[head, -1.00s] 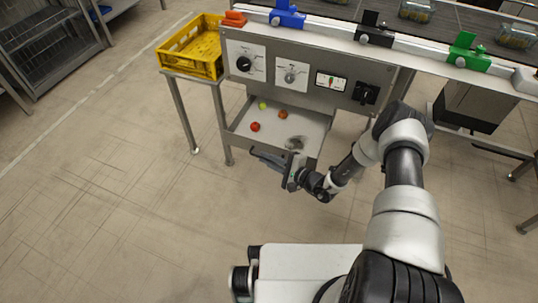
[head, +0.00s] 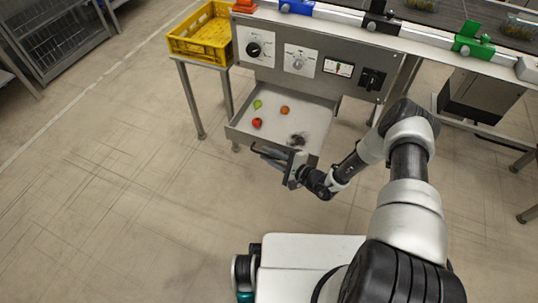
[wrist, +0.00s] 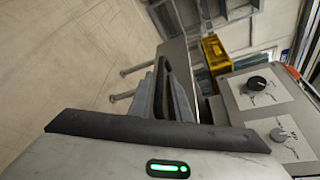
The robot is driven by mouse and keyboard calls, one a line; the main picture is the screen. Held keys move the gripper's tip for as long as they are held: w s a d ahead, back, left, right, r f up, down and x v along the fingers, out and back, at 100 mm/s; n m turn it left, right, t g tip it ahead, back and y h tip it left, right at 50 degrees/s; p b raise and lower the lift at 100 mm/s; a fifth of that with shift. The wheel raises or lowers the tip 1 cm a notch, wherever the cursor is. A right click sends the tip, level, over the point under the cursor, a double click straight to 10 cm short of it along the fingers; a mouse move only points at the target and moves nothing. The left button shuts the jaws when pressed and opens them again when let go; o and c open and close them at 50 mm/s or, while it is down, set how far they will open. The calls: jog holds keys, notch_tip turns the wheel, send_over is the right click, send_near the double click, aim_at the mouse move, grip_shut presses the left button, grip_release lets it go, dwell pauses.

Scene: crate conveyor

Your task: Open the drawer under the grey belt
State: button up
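The drawer (head: 276,118) under the grey belt (head: 400,12) stands pulled out below the control panel, its pale inside showing. In it lie a green item (head: 257,104), a red item (head: 257,123), an orange-brown item (head: 285,110) and a dark, fuzzy item (head: 298,139). My gripper (head: 288,166) is at the dark bar handle (head: 266,152) on the drawer's front, near its right end. In the wrist view my gripper's fingers (wrist: 168,88) are close together around a dark bar that looks like the handle.
The grey panel (head: 312,62) above the drawer carries dials and a black switch (head: 372,79). A yellow crate (head: 203,37) rests on a stand to the left. Blue, black and green (head: 473,40) clamp-like parts sit along the belt edge. The floor in front and to the left is clear.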

jog(key=p+v, duration=0.3)
jog(key=v, duration=1.4)
jog(key=shift+s, duration=0.25)
jog(key=shift+d, duration=0.1)
notch_tip(320, 180, up, 27)
jog(key=s+a+n+g+h, duration=0.2)
jog(key=a+n+g, duration=0.1)
jog(key=n+g, duration=0.65)
jog(key=s+d+r+n+t+h, duration=0.25)
jog(key=s+r+h, duration=0.35)
jog(key=r, duration=0.5)
jog(key=s+d+r+n+t+h, duration=0.2)
jog(key=s+d+r+t+h, duration=0.15)
jog(key=s+r, duration=0.55)
notch_tip(320, 180, up, 21)
jog(key=p, duration=1.9)
jog(key=shift+w+d+h, duration=0.15)
jog(key=shift+d+h, duration=0.2)
